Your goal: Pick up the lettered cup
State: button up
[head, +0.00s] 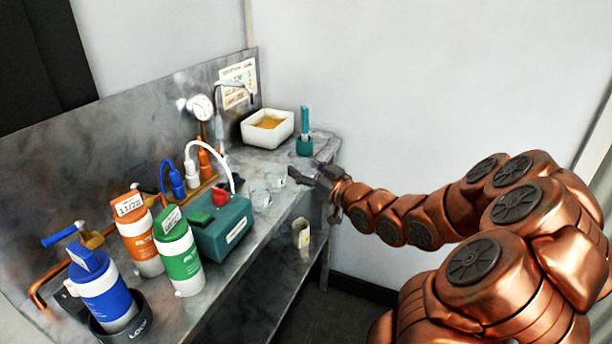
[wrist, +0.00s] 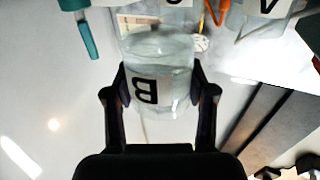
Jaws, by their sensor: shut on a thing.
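A clear glass cup with a white label and a black letter B (wrist: 153,90) stands between the two fingers of my gripper (wrist: 160,85) in the wrist view. The fingers are shut on the cup's sides. In the head view my gripper (head: 308,178) is at the right edge of the workbench; I cannot clearly make out the held cup there. A second clear cup lettered A (wrist: 265,12) is at the top right of the wrist view. Clear cups (head: 262,197) stand on the bench left of my gripper.
A white tub (head: 268,128) and a teal holder (head: 305,146) stand behind my gripper. A teal box (head: 222,228) and orange, green and blue bottles (head: 180,258) fill the bench's near left. A beige cup (head: 301,232) is on the lower shelf.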

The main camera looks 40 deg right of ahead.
jog(key=shift+s+a+b, duration=0.3)
jog(key=shift+s+b, duration=0.4)
jog(key=shift+b, duration=2.3)
jog(key=shift+s+r+b, duration=0.1)
jog(key=shift+s+b, duration=0.1)
jog(key=shift+b, duration=0.3)
jog(key=shift+r, duration=0.1)
